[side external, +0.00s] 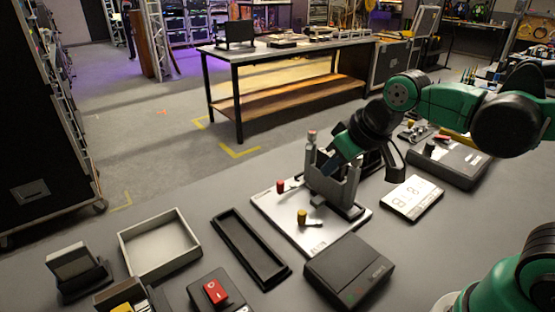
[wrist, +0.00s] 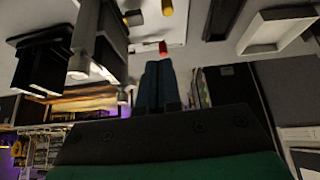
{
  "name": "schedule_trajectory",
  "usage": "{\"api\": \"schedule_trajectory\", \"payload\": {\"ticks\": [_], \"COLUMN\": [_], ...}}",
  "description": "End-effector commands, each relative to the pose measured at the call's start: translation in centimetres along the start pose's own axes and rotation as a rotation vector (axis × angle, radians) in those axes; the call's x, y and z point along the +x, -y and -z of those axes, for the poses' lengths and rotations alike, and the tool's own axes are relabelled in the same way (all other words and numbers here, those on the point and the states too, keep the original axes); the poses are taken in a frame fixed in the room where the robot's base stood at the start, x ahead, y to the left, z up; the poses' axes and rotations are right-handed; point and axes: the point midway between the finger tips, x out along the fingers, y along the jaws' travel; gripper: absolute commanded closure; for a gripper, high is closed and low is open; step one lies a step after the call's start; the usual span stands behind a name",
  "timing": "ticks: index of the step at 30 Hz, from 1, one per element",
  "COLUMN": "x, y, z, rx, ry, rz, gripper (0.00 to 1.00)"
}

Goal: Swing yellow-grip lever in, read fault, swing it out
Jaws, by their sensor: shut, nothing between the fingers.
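The yellow-grip lever (side external: 302,217) sits on the front part of a white board (side external: 275,205). Its yellow grip stands up, and a short metal arm runs right from it. A red-grip lever (side external: 281,187) is behind it on the left of the board. A grey upright fixture (side external: 345,190) stands at the board's right. My gripper (side external: 328,168) is shut and empty, pointing down by the grey fixture; contact is unclear. In the wrist view, my shut fingers (wrist: 155,85) are close to the red grip (wrist: 163,47), with a yellow grip (wrist: 167,8) beyond.
A black box (side external: 350,270) with small lights lies in front of the board. A white marked card (side external: 412,197) lies to its right. A black tray (side external: 250,247), a grey open box (side external: 160,245) and a red-switch box (side external: 215,292) are at left.

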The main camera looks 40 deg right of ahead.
Motion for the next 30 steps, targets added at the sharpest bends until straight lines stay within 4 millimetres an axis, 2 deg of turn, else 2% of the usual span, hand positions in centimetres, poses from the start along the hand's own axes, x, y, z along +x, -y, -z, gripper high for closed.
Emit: {"api": "schedule_trajectory", "payload": {"ticks": [6,12,18,30], "x": [2.3,4.4,5.4,5.6], "y": [1.0,1.7,2.0,2.0], "z": [3.0,4.4,4.8,4.8], "rx": [-0.052,-0.087,-0.1,-0.101], "ry": [0.102,0.169,0.195,0.196], "rz": [0.027,0.044,0.051,0.052], "gripper": [1.0,1.0,1.0,1.0]}}
